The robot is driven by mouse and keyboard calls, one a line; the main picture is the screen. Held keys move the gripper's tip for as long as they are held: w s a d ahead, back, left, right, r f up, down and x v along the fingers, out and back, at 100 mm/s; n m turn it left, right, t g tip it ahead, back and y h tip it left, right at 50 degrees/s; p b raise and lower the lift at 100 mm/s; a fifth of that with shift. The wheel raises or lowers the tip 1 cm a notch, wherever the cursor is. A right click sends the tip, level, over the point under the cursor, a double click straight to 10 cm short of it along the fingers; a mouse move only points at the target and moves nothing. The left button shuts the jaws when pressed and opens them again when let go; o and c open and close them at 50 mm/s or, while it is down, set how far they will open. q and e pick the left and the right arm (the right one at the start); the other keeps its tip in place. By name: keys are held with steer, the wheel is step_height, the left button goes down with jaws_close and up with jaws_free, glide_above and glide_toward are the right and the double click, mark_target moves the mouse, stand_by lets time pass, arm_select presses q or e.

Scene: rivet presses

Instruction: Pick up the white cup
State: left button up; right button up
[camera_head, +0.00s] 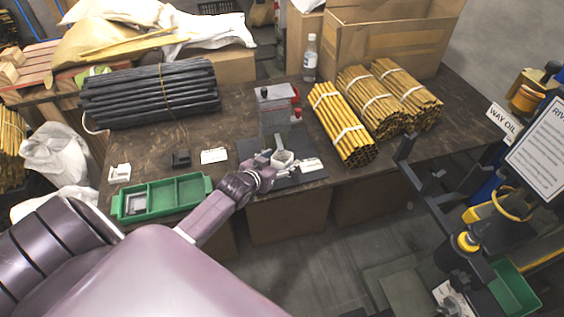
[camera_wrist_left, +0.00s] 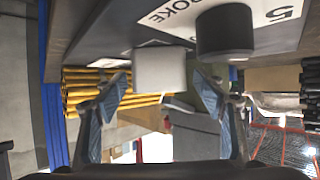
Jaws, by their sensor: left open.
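The white cup (camera_wrist_left: 160,72) shows in the left wrist view as a pale, smooth cylinder ahead of the fingers and roughly midway between them. In the head view a pale cup shape (camera_head: 283,157) stands on the dark mat at the tip of my left gripper (camera_head: 275,166). My left gripper is open, its two fingers (camera_wrist_left: 160,92) spread with nothing gripped. I cannot tell whether the cup is between the fingertips or just beyond them. A black cylinder (camera_wrist_left: 225,30) stands beside the cup in the wrist view. My right gripper is not in view.
A grey press (camera_head: 275,108) with red parts stands right behind the cup. Yellow rod bundles (camera_head: 343,122) lie to the right, dark rods (camera_head: 150,92) at the back left. A green tray (camera_head: 163,196) sits at the table's front left. A bottle (camera_head: 310,58) stands behind.

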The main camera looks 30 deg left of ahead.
arm_select(q)
steer(key=shift+x, duration=0.75)
steer(key=c, duration=1.2)
steer(key=shift+c, duration=0.2)
